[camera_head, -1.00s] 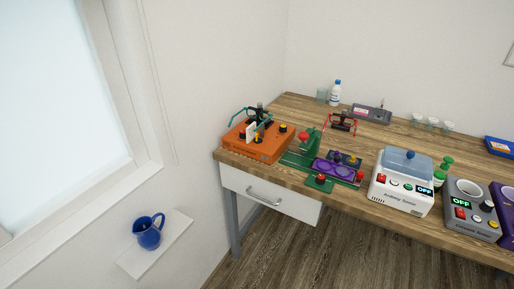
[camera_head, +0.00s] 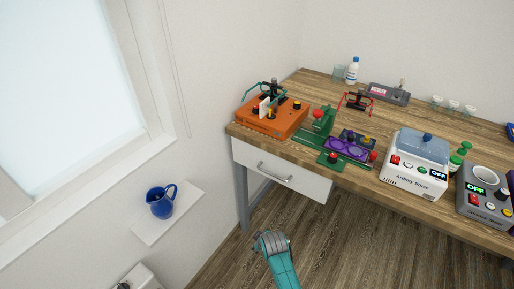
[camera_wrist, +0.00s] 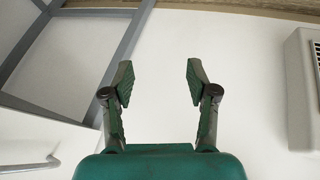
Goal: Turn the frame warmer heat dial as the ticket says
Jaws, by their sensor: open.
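My gripper (camera_head: 271,241) is over the floor in front of the bench, well left of the grey unit. In the wrist view my gripper (camera_wrist: 160,82) is open, with nothing between its fingers.
On the bench stand an orange device (camera_head: 270,122), a green and purple fixture (camera_head: 345,148) and a white unit with a blue lid (camera_head: 413,177). A drawer (camera_head: 295,180) is under its left end. A blue jug (camera_head: 160,204) stands on a wall shelf. The floor in front is clear.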

